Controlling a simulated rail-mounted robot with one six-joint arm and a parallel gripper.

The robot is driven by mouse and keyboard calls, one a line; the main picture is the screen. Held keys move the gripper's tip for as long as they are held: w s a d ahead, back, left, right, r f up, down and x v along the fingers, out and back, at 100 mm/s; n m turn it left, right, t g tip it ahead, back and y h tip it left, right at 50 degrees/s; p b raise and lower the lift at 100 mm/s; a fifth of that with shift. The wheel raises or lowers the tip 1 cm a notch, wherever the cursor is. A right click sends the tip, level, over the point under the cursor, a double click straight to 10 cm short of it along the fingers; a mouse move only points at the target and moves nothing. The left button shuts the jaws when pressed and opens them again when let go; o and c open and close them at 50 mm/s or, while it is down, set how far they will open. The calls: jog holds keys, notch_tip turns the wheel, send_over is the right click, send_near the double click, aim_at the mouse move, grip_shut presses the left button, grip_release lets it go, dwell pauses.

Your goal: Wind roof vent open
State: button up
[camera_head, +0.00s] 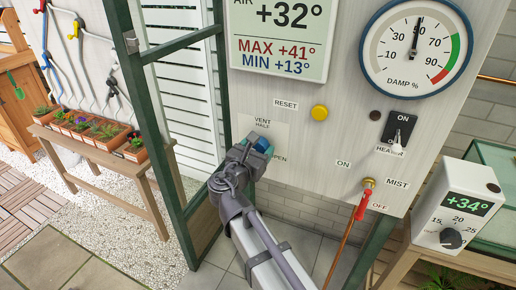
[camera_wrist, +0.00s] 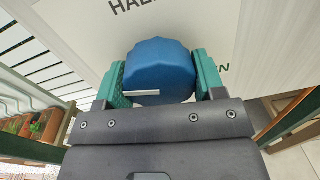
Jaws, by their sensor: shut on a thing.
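A blue knob with a white pointer line (camera_wrist: 160,68) sits on the pale panel under a label reading VENT and HALF (camera_head: 262,123). My gripper (camera_wrist: 160,80) is shut on the knob, with one teal finger on each side of it. In the head view my gripper (camera_head: 256,146) covers much of the knob, and only a bit of blue shows. The label to the lower right of it ends in PEN, partly hidden. In the wrist view the white line lies at the knob's lower left, nearly level. The roof vent itself is not in view.
The panel also carries a yellow RESET button (camera_head: 320,113), a black heater switch (camera_head: 397,129), a red-handled mist lever (camera_head: 362,206) and a damp dial (camera_head: 416,50). A white thermostat (camera_head: 457,208) stands right. A green door frame (camera_head: 160,120) is close left of my arm.

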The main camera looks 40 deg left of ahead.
jog(key=m, duration=0.4)
jog(key=shift+m, duration=0.3)
jog(key=m, duration=0.3)
jog(key=shift+a+r+m+p, duration=0.1)
jog(key=shift+m+p, duration=0.2)
jog(key=shift+p, duration=0.05)
jog(key=m, duration=0.4)
jog(key=shift+g+y, duration=0.3)
jog(key=m, duration=0.3)
jog(key=shift+r+m, duration=0.1)
jog(key=shift+m, duration=0.3)
jog(key=m, duration=0.4)
jog(key=shift+r, duration=0.1)
jog(key=m, duration=0.3)
jog(key=shift+m+y, duration=0.3)
jog(key=shift+m, duration=0.1)
jog(key=m, duration=0.4)
jog(key=shift+d+r+m, duration=0.1)
jog(key=shift+d+m, duration=0.1)
jog(key=shift+m, duration=1.9)
